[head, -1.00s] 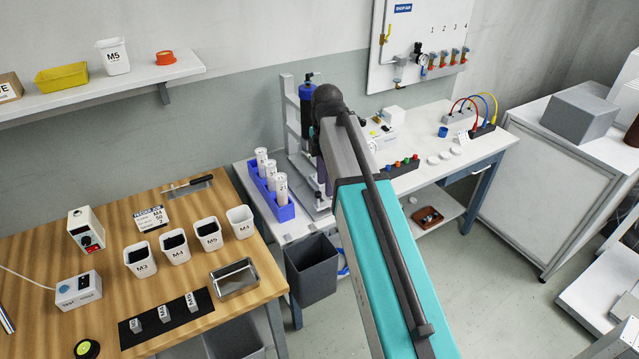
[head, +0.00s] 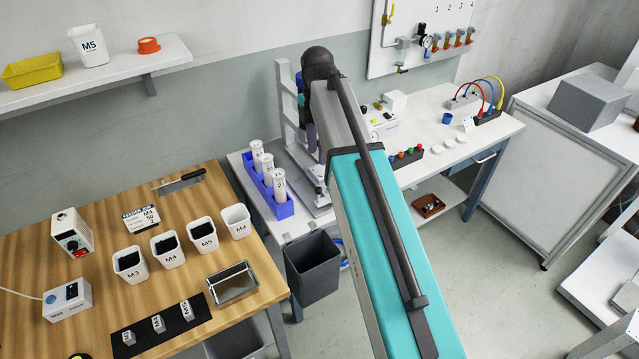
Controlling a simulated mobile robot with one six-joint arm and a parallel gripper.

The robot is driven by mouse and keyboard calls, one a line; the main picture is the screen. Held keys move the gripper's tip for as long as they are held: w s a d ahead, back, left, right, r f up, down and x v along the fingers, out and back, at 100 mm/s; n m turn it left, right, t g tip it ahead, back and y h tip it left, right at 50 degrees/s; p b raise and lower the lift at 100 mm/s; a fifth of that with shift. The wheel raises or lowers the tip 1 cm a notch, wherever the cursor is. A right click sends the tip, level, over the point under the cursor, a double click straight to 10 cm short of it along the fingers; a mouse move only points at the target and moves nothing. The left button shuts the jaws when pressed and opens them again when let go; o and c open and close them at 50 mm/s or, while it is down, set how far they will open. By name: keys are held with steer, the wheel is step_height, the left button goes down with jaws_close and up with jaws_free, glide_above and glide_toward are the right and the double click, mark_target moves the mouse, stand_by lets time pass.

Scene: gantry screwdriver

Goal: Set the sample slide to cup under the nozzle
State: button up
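My arm reaches from the bottom of the head view up toward the dispensing stand (head: 290,110) on the white bench. My gripper is not visible; it is hidden behind my arm. The nozzle, the sample slide and any cup on it are also hidden or cannot be made out. A small part of the stand's base (head: 318,201) shows left of my arm. A blue rack (head: 284,210) with white numbered cartridges (head: 279,184) stands just left of the stand.
A grey bin (head: 313,268) stands on the floor between the wooden table (head: 85,252) and the white bench (head: 440,150). A white cabinet (head: 548,170) stands further right.

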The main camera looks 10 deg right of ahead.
mark_target(318, 189)
steer(key=shift+d+f, duration=0.1)
steer(key=shift+f, duration=0.1)
steer(key=shift+f+p, duration=1.25)
steer(key=shift+f, duration=5.5)
jaws_close()
